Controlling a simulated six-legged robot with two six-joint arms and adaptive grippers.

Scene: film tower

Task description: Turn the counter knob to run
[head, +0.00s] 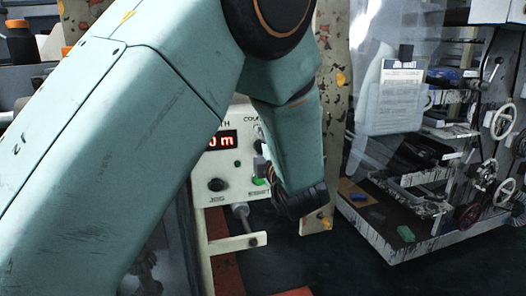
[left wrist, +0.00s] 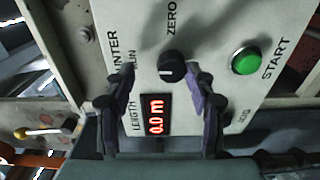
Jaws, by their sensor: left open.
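The counter knob (left wrist: 171,66) is round and black with a short white mark, on a cream panel. The word RUN is printed to its left and ZERO above it in the left wrist view. My left gripper (left wrist: 163,80) is open, with one finger on each side of the knob's lower part; I cannot tell whether they touch it. In the head view my left arm covers most of the knob's area on the control box (head: 216,168). The red length display (left wrist: 156,114) reads 0.0 m. My right gripper is not in view.
A green START button (left wrist: 245,60) sits right of the knob in the left wrist view. A black JOG knob (head: 217,184) is low on the box. A machine with handwheels (head: 502,121) and a clear sheet (head: 372,60) stand at the right.

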